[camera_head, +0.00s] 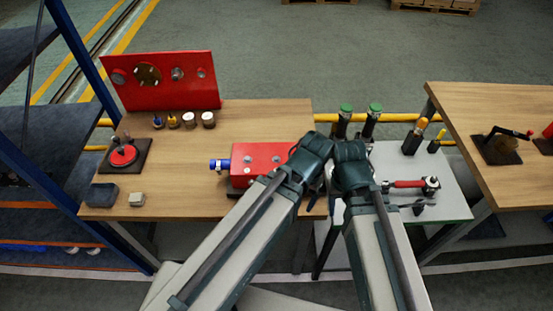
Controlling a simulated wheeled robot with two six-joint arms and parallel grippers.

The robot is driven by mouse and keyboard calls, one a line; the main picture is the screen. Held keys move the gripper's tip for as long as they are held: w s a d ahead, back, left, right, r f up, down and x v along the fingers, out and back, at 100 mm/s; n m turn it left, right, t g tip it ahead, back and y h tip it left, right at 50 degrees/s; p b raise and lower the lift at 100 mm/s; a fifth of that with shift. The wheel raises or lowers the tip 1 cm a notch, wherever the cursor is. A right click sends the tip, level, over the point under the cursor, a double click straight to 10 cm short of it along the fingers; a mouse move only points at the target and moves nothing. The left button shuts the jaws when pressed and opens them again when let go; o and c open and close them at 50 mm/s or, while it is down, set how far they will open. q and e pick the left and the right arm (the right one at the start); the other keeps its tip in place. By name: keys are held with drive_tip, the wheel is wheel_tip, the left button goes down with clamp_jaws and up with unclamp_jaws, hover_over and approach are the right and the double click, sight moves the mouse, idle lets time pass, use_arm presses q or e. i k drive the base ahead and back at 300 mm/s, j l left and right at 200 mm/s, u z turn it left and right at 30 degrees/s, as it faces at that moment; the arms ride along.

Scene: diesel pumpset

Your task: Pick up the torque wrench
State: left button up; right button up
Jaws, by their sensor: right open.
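A tool with a red handle (408,184) and a dark metal head, which looks like the torque wrench, lies on the grey-white bench (455,205) at right of centre. Its head points right. My right gripper (350,168) is left of the tool, apart from its head; the arm hides most of the fingers.
Green-topped tools (346,118) and upright screwdriver-like tools (415,136) stand at the bench's back. A red block (258,158) sits on the wooden table (190,200) by my left arm. Another wooden table (490,105) is at right.

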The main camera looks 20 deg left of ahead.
sight(424, 182)
drive_tip(key=l+u, duration=0.35)
drive_tip(key=k+l+u, duration=0.15)
drive_tip(key=l+u, duration=0.15)
drive_tip(key=l, duration=0.2)
drive_tip(key=k+l+u, duration=0.15)
drive_tip(key=l+u, duration=0.2)
